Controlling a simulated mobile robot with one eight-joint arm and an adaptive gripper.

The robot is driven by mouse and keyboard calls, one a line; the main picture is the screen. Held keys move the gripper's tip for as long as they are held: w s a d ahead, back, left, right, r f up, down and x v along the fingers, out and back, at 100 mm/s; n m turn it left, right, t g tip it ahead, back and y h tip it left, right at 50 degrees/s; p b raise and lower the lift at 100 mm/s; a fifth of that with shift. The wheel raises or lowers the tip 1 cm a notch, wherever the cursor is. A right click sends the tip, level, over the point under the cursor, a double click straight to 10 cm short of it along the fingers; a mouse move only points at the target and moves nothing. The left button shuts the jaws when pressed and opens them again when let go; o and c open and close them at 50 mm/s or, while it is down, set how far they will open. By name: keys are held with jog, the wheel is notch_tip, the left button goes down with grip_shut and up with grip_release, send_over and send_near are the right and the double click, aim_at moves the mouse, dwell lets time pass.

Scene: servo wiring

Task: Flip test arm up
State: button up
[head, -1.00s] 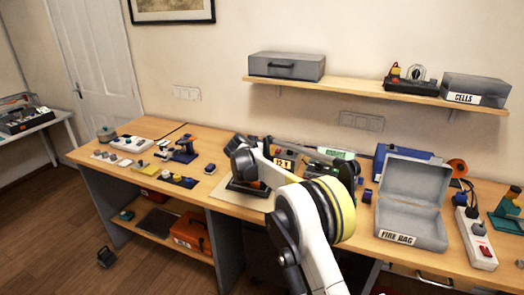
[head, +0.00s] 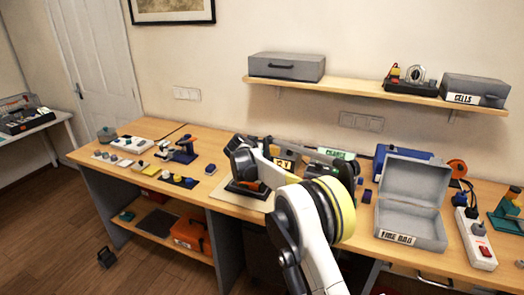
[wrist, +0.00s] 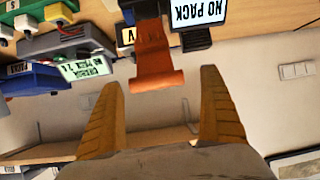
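An orange flap-like piece (wrist: 153,62), which looks like the test arm, shows in the wrist view between and just beyond my fingertips. My gripper (wrist: 162,78) is open, with one tan finger on each side and a gap to the orange piece. Whether they touch cannot be told. A label reading NO PACK (wrist: 200,10) sits beside the piece. In the head view my gripper (head: 242,160) is over the middle of the bench, by a 12 V label (head: 284,163). My arm hides much of the device there.
The wrist view appears upside down. A green-lit display (head: 336,154) stands behind my arm. An open grey box labelled FIRE BAG (head: 412,232) and a power strip (head: 474,240) are to the right. Small parts lie on the bench (head: 225,150) to the left. A shelf (head: 350,90) runs above.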

jog(key=v, duration=1.2)
